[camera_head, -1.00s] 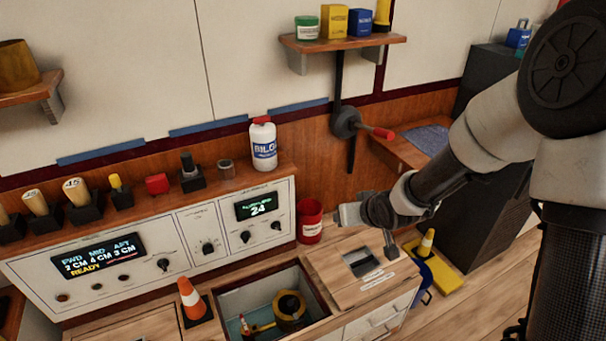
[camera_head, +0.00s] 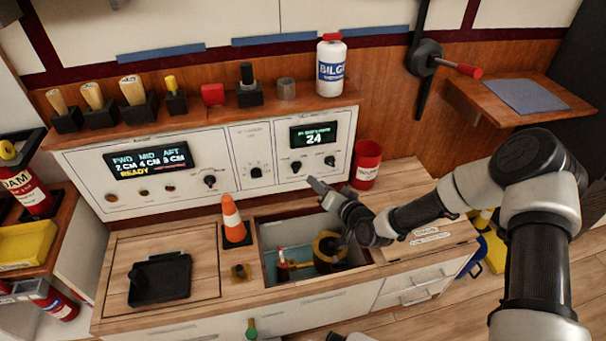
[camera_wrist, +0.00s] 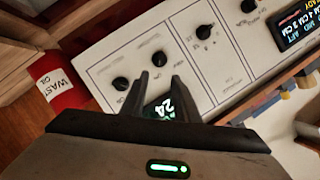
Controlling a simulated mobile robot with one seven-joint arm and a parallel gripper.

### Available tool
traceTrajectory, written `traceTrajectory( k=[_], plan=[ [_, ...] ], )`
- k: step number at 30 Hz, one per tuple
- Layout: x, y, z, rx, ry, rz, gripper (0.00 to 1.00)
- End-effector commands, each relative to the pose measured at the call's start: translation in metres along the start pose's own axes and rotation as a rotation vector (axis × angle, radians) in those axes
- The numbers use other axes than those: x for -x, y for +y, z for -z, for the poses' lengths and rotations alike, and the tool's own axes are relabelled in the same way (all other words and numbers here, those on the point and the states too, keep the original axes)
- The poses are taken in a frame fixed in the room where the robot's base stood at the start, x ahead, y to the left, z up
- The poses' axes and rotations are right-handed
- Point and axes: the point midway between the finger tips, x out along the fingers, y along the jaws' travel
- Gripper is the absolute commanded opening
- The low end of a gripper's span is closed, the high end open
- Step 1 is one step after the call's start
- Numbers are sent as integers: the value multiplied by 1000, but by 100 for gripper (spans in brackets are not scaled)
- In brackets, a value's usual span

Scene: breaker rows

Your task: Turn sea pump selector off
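A white control panel (camera_head: 232,190) carries several black knobs. Its right section has a display reading 24 and two knobs, a left one (camera_head: 296,167) and a right one (camera_head: 330,161). The narrow middle section has one knob (camera_head: 256,172), and the left section has another (camera_head: 210,181). The labels are too small to read, so I cannot tell which knob is the sea pump selector. My gripper (camera_head: 316,186) is in front of the right section. In the wrist view my gripper (camera_wrist: 161,78) has its fingers apart, empty, with the display (camera_wrist: 166,106) partly hidden behind them.
A red waste oil can (camera_head: 367,165) stands right of the panel. An orange cone (camera_head: 233,219) stands on the counter (camera_head: 208,268) beside an open well holding a yellow-black pump (camera_head: 328,249). A white bilge bottle (camera_head: 330,66) and several handled tools stand on the ledge above.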

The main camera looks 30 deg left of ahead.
Motion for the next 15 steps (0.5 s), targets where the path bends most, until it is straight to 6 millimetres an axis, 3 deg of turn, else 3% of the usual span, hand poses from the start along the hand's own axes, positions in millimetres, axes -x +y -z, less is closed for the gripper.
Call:
traceTrajectory(
  k=[9,15],
  plan=[
    [-71,2,-3,1,0,1,28],
    [-99,2,-2,1,0,0,28]
  ],
)
